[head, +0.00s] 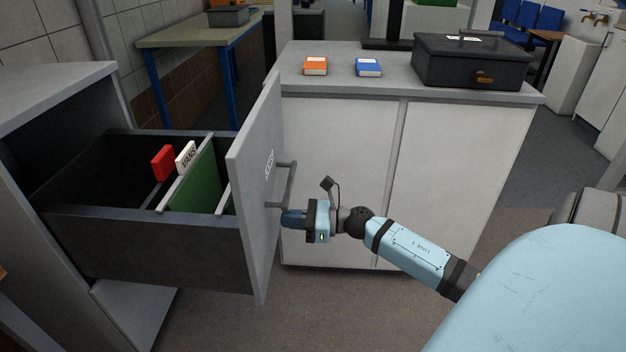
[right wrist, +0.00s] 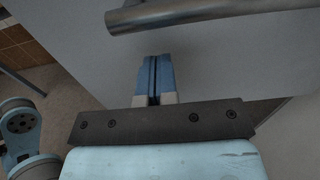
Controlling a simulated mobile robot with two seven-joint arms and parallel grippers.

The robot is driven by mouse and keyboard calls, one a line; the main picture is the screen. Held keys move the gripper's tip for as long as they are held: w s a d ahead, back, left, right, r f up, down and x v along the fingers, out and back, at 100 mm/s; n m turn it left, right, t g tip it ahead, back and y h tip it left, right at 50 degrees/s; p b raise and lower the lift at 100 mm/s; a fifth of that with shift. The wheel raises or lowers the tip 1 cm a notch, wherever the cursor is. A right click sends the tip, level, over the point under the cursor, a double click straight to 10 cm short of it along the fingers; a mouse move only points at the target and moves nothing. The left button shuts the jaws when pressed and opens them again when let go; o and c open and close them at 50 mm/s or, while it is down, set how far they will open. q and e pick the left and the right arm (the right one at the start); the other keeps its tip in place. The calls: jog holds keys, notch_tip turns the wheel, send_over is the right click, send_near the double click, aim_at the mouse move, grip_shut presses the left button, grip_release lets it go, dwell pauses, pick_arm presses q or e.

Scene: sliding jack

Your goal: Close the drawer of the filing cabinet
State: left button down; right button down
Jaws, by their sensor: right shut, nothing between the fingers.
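The filing cabinet (head: 55,85) stands at the left with its drawer (head: 150,245) pulled well out. The drawer's grey front panel (head: 252,220) has a bar handle (head: 288,185) and a small label. The panel also fills much of the right wrist view (right wrist: 220,70), with the handle (right wrist: 200,14) across the top. My right gripper (head: 290,218) is shut and empty, its blue fingertips at the panel just below the handle's lower end. In the right wrist view the fingers (right wrist: 156,75) are together and point at the panel; I cannot tell whether they touch it. My left gripper is not in view.
Inside the drawer are a green divider (head: 195,182), a red tab (head: 162,163) and a white tab (head: 186,156). Behind stands a grey counter (head: 345,150) with an orange book (head: 315,66), a blue book (head: 368,67) and a black box (head: 470,65). Floor shows below the drawer.

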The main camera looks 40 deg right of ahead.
aim_at(268, 218)
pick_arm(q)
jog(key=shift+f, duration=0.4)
pick_arm(e)
jog(key=shift+x, duration=1.4)
jog(key=shift+w, duration=0.15)
